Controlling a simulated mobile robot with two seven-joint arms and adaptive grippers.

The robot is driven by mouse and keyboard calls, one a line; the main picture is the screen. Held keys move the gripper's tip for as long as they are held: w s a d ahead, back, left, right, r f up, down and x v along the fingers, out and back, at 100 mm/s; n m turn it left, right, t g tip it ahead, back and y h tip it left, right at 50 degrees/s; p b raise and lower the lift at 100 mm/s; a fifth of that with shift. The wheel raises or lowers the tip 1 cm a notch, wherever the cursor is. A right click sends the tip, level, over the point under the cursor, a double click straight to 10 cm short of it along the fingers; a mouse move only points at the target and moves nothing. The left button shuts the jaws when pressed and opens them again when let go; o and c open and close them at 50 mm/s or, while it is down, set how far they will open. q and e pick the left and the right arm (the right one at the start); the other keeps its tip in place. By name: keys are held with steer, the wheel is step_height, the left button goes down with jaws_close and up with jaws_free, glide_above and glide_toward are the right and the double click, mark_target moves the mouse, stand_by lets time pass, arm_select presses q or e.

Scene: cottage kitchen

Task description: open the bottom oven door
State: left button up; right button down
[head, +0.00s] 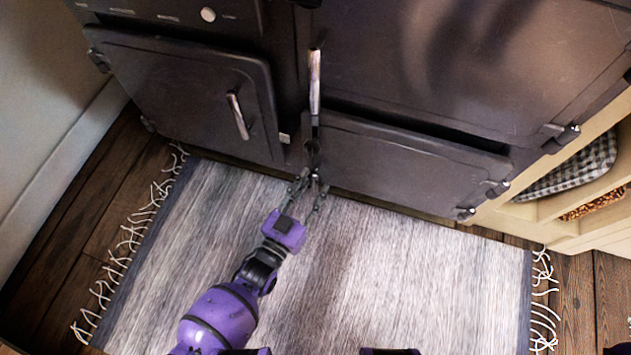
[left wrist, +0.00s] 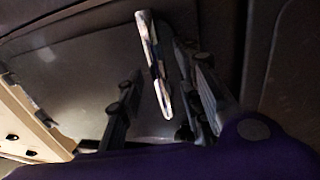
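The bottom oven door (head: 410,162) is the low dark metal door right of the stove's middle. It looks shut. Its upright handle (head: 313,146) is at its left edge. My left gripper (head: 309,188) is just in front of and below this handle, with its fingers spread. In the left wrist view, a silver handle (left wrist: 151,62) on a dark door shows between the fingers of the open left gripper (left wrist: 160,108). I cannot tell whether either finger touches it. My right gripper is not in view.
A larger upper door (head: 460,65) with a long silver handle (head: 315,80) is above. Another door (head: 180,95) with its own handle (head: 238,115) is on the left. A fringed grey rug (head: 400,265) covers the floor. A cream shelf unit (head: 590,225) stands at the right.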

arm_select(q)
steer(key=shift+x, duration=0.85)
jaws_close()
